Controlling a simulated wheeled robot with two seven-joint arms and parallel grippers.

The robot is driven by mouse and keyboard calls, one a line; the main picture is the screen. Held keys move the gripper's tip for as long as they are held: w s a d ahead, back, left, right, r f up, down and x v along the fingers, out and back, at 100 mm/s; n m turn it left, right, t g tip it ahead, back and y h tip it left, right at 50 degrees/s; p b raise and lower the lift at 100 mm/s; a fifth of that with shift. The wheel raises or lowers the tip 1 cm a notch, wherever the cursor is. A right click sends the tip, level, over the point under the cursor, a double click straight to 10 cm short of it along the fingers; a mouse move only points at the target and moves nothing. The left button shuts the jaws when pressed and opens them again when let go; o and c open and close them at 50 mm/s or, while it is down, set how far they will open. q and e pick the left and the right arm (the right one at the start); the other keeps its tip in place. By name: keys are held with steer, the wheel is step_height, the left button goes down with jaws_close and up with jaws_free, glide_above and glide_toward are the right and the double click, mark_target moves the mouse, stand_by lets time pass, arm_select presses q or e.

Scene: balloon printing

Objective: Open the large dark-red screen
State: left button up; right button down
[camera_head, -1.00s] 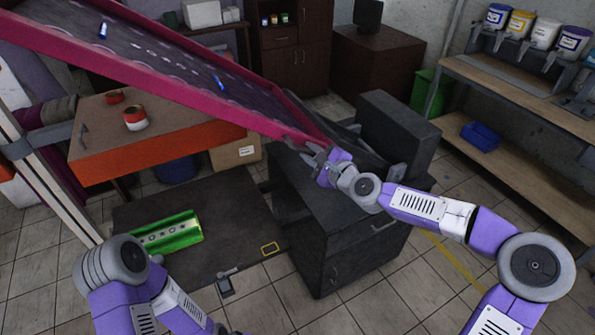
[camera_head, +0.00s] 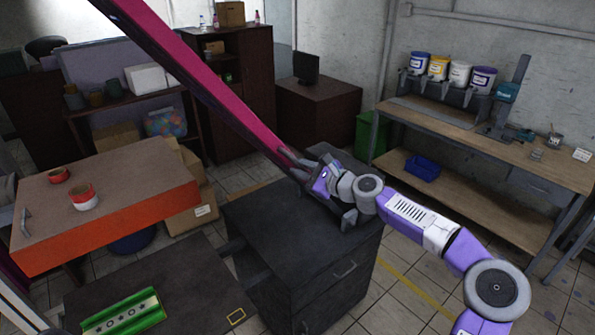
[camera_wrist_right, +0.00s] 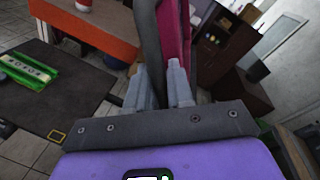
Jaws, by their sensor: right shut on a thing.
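The large dark-red screen (camera_head: 215,85) shows as a long, steeply slanted frame edge, running from the upper left down to my right gripper. My right gripper (camera_head: 312,174) is shut on the lower end of its frame, above the dark cabinet. In the right wrist view the fingers (camera_wrist_right: 160,85) close around the frame, and the dark-red part (camera_wrist_right: 176,35) rises beyond them. The screen's mesh face is not visible now. My left gripper is out of view.
A dark cabinet (camera_head: 290,240) stands under the gripper. An orange-edged table (camera_head: 130,185) with tape rolls is at left. A green object (camera_head: 125,313) lies on a dark board (camera_head: 190,285). A bench (camera_head: 480,135) with several paint buckets stands at right. A clear floor strip lies before it.

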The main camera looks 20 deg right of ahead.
steer(key=shift+a, duration=0.1)
steer(key=c, duration=1.1)
jaws_free()
steer(key=shift+c, duration=0.2)
steer(key=shift+s+d+f, duration=0.1)
steer(key=shift+s+d, duration=0.2)
steer(key=shift+s, duration=0.05)
steer(key=b+v, duration=0.2)
steer(key=v, duration=0.2)
steer(key=shift+s+d, duration=0.2)
steer(key=shift+s, duration=0.15)
steer(key=shift+r+v, duration=0.2)
steer(key=shift+v, duration=0.75)
steer(key=shift+a, duration=0.1)
